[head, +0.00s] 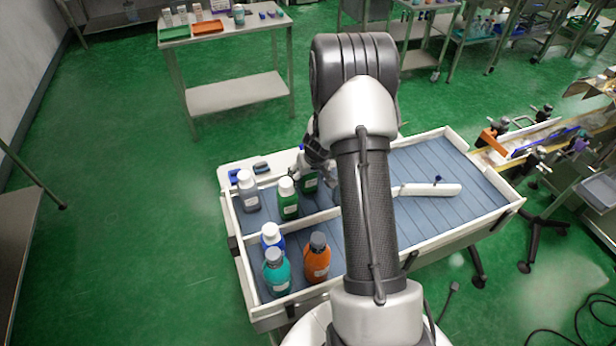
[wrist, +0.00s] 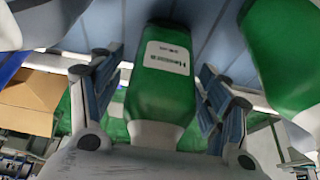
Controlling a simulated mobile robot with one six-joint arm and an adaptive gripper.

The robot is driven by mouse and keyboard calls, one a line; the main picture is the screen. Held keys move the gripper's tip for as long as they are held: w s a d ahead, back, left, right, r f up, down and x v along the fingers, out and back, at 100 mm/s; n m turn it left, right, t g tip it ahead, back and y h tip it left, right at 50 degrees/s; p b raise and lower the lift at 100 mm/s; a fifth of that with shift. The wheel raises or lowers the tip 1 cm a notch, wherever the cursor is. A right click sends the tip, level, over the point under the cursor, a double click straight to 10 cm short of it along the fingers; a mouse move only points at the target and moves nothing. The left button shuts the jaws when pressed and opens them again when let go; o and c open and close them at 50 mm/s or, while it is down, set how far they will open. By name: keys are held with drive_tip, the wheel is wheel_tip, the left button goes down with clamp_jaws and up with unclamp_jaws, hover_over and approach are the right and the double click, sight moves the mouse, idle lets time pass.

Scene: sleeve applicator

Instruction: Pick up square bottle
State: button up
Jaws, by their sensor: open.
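A green bottle with a white cap and a white label (wrist: 168,60) stands between the two fingers of my gripper (wrist: 160,95) in the wrist view. The fingers are spread, one on each side of it, with gaps showing. Its body looks flat-sided. In the head view, my gripper (head: 320,158) is beside the back green bottle (head: 307,178), which is partly hidden by the gripper and arm. A second green bottle with a white cap (head: 288,204) stands just in front; another green bottle also shows at the right of the wrist view (wrist: 285,55).
The bottles stand in a white-walled tray table (head: 452,221) with a blue-grey slatted floor and a white divider. A grey bottle (head: 248,192), a teal bottle (head: 276,274), an orange bottle (head: 316,262) and a blue bottle (head: 271,238) are close by. The tray's right side is mostly clear.

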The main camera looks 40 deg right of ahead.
drive_tip(key=shift+c, duration=0.6)
drive_tip(key=c, duration=1.2)
drive_tip(key=shift+c, duration=0.4)
drive_tip(key=shift+r, duration=0.15)
